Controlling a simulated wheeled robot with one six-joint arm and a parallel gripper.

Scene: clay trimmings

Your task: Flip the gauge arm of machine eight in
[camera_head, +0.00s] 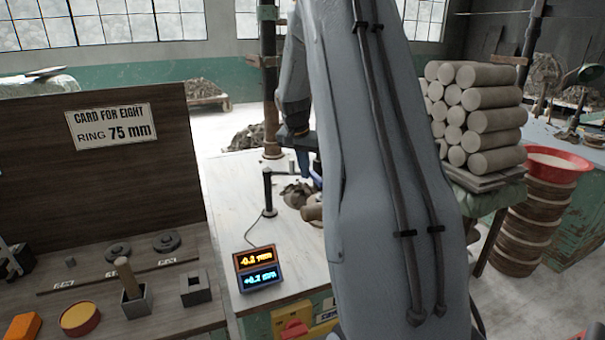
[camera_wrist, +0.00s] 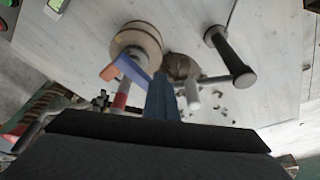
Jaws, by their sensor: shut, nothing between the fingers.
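The gauge's black post (camera_head: 268,192) stands on the pale bench in the head view, with a thin arm (camera_head: 287,173) reaching right from its top. The wrist view shows the post (camera_wrist: 230,52) and the gauge arm (camera_wrist: 215,79), which ends in a pale cylindrical tip (camera_wrist: 192,95). My gripper (camera_head: 303,162) is low over the bench, right of the post. In the wrist view my gripper's blue fingers (camera_wrist: 164,95) are shut and empty, just left of the pale tip; I cannot tell whether they touch. My arm hides part of the machine.
A display (camera_head: 258,270) with orange and blue readings sits on the bench. A round tan part (camera_wrist: 137,40) and an orange-and-blue lever (camera_wrist: 125,68) are near my fingers. A board carries a card (camera_head: 112,126) reading "RING 75 mm". Clay cylinders (camera_head: 475,110) are stacked at right.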

